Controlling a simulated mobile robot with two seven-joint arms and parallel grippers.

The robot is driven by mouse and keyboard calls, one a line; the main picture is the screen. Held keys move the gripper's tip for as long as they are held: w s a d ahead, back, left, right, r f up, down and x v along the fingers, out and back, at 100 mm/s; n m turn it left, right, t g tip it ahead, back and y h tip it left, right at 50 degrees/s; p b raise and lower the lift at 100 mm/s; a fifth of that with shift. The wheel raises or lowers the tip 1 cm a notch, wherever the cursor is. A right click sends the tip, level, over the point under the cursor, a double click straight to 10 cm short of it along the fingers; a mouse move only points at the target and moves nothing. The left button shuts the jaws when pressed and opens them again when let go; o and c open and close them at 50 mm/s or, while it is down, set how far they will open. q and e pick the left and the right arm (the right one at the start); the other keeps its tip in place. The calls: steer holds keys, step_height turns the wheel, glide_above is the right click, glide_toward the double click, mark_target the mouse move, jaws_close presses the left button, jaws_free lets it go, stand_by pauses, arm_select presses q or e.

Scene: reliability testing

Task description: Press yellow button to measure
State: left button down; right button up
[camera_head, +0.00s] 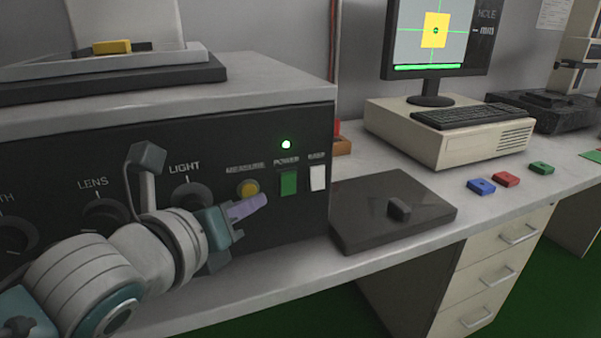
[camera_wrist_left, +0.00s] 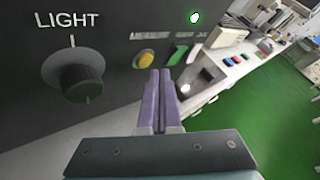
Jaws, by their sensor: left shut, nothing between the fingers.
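The yellow button (camera_head: 248,189) sits under the MEASURE label on the dark front panel (camera_head: 150,160) of the measuring machine. In the left wrist view the yellow button (camera_wrist_left: 144,59) is just beyond and slightly left of the fingertips. My left gripper (camera_head: 262,200) is shut and empty, with its purple fingers close together. In the left wrist view its fingertips (camera_wrist_left: 160,75) point toward the panel near the button. I cannot tell whether they touch the panel. The button shows uncovered in both views. My right gripper is not in view.
A green POWER switch (camera_head: 288,183) and a white switch (camera_head: 317,178) are right of the button. The LIGHT knob (camera_head: 192,196) is to its left. A dark plate (camera_head: 420,205) lies on the bench. A monitor (camera_head: 436,38) and several coloured blocks are farther right.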

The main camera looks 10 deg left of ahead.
arm_select(q)
steer(key=shift+w+a, duration=0.1)
steer(key=shift+w, duration=0.05)
steer(key=shift+w+a, duration=0.15)
steer(key=shift+w, duration=0.05)
steer(key=shift+w+a, duration=0.2)
steer(key=shift+w, duration=0.1)
stand_by(0.9)
stand_by(0.4)
steer(key=shift+s+d+p, duration=0.4)
steer(key=shift+s+d, duration=0.05)
steer(key=shift+s, duration=0.2)
steer(key=shift+s+d+p, duration=0.35)
steer(key=shift+s+d, duration=0.35)
steer(key=shift+s, duration=0.35)
steer(key=shift+s+d+p, duration=0.35)
steer(key=shift+s+d, duration=0.35)
steer(key=shift+s, duration=0.35)
